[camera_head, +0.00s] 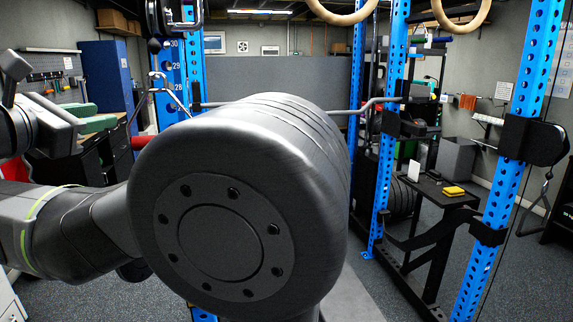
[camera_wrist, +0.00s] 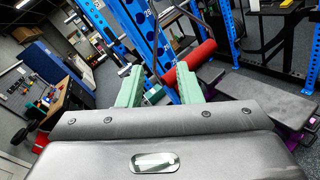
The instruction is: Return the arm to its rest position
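My arm fills the middle of the head view, with a large dark joint close to the camera. The arm bends left, and my gripper (camera_head: 90,115) shows at the left with its green fingers pointing right. In the wrist view my gripper (camera_wrist: 160,86) has its two green fingers well apart. I see nothing held between them. The lower parts of the fingers are hidden behind the dark gripper body.
Blue rack posts (camera_head: 506,190) stand right and behind my arm. A small black table (camera_head: 432,190) holds a yellow item (camera_head: 453,191). A workbench and blue cabinet (camera_head: 108,85) stand at left. A red roller (camera_wrist: 193,62) and a dark bench (camera_wrist: 262,97) lie beyond the fingers.

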